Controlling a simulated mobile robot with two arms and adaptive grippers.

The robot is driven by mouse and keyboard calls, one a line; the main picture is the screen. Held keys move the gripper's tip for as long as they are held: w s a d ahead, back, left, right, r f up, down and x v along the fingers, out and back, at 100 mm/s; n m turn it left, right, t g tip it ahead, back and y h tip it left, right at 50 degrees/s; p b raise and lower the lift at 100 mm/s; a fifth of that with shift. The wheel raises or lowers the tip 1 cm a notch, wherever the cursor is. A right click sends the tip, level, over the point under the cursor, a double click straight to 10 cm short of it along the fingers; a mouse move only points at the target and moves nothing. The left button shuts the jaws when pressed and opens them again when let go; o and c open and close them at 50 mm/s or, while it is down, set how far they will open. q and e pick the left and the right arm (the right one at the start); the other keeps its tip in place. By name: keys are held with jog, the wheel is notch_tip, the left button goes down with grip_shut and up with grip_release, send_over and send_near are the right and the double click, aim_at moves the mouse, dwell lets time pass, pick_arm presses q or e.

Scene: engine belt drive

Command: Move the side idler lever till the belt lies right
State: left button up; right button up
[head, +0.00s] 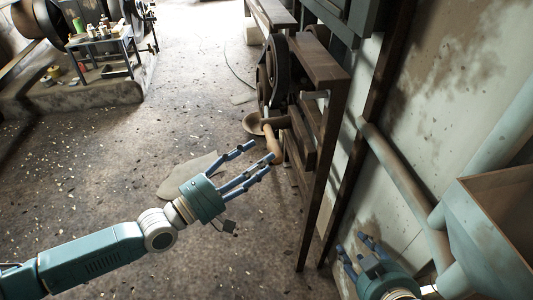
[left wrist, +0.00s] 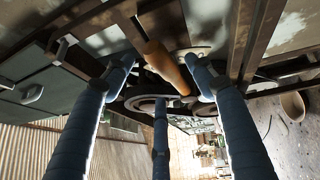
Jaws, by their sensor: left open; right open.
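The side idler lever shows as a tan, wooden-looking handle (head: 271,139) hanging at the lower left of the engine frame. My left gripper (head: 257,160) is open, its fingertips close to the lever's lower end. In the left wrist view the lever (left wrist: 166,66) lies between the spread fingers (left wrist: 163,70); I cannot tell whether any finger touches it. A dark wheel (head: 278,68) stands above the lever, and its rim also shows in the left wrist view (left wrist: 148,102). How the belt lies cannot be made out. My right gripper (head: 358,254) is open and empty by the wall.
A brown metal frame (head: 329,150) stands right of the lever. A round brown dish (head: 252,124) is just left of the lever. Pipes (head: 400,180) and a rusty hopper (head: 490,220) are at the right. The floor (head: 110,170) on the left is open.

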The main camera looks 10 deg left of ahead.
pick_arm(q)
jog(key=v, duration=0.8)
jog(key=shift+s, duration=0.2)
jog(key=shift+a, duration=0.1)
